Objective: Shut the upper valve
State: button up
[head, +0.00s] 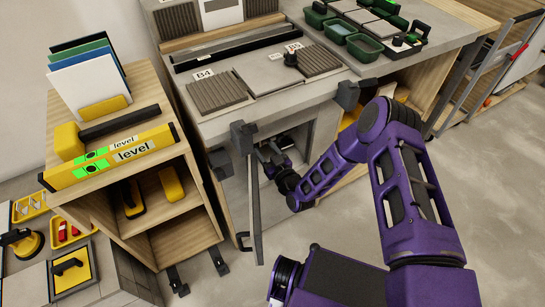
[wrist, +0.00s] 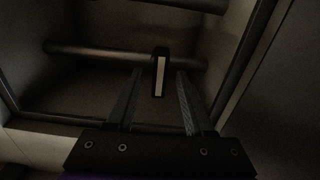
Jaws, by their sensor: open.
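In the wrist view a lever-like valve handle (wrist: 160,76), dark with a pale stripe, stands across a dark horizontal pipe (wrist: 100,53) inside a dim cabinet. Part of another pipe (wrist: 180,3) crosses the top edge. I cannot tell from this view which of the two is the upper one. My gripper (wrist: 159,88) is open, with one finger on each side of the handle and gaps to both. In the head view my gripper (head: 272,155) is at the cabinet opening under the worktop, and the valves there are hidden or too dark to make out.
The cabinet door (head: 250,190) stands open just left of my gripper. A wooden shelf unit (head: 150,185) with yellow levels (head: 110,155) stands further left. The worktop (head: 260,105) with ribbed tiles is above the opening. Grey floor (head: 480,170) is clear at the right.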

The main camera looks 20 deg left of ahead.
jog(key=p+v, duration=0.1)
jog(key=v, duration=1.6)
jog(key=shift+w, duration=0.1)
